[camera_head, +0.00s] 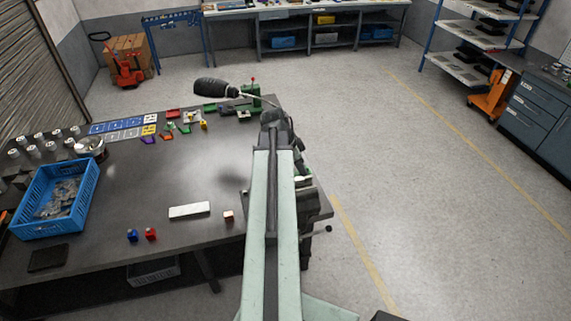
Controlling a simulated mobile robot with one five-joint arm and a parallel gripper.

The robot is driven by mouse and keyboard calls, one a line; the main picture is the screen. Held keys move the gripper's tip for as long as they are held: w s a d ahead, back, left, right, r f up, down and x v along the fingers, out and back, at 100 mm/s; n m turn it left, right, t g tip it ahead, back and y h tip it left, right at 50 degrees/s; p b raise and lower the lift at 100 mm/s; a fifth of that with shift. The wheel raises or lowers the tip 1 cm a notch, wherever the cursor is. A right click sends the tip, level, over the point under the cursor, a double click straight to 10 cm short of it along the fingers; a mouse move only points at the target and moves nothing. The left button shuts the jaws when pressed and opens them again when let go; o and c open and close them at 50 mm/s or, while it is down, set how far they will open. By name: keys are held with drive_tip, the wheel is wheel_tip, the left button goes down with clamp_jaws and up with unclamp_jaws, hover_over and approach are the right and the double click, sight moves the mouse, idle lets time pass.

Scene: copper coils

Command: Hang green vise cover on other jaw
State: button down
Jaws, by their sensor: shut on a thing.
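A dark vise (313,205) is fixed at the right edge of the workbench (110,190), partly behind my arm. Its screw handle (325,229) sticks out past the edge. My arm reaches forward across the middle of the picture and bends down at its far end (273,118), beside the right side of the bench. The arm hides my gripper's fingertips and most of the vise jaws. I cannot make out the green vise cover or which jaw is bare.
A green bench tool with a red knob (251,93) stands at the bench's far right corner. A black lamp-like head (215,88) hangs left of it. A blue crate (83,216), a white block (189,211) and small coloured blocks (151,234) lie left. Floor right is clear.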

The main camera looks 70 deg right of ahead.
drive_tip(key=shift+s, duration=0.1)
drive_tip(key=b, duration=0.6)
hover_over(302, 190)
drive_tip(key=w, duration=0.1)
drive_tip(key=f, duration=0.5)
drive_tip(key=shift+w+a+f, duration=0.1)
drive_tip(key=shift+a+f, duration=0.25)
drive_tip(key=shift+f, duration=0.05)
drive_tip(key=shift+f+b, duration=0.3)
drive_tip(key=shift+f, duration=0.1)
drive_tip(key=shift+f, duration=0.15)
drive_tip(key=shift+f+b, duration=0.5)
drive_tip(key=shift+b, duration=0.15)
drive_tip(key=shift+f+b, duration=0.7)
idle(1.0)
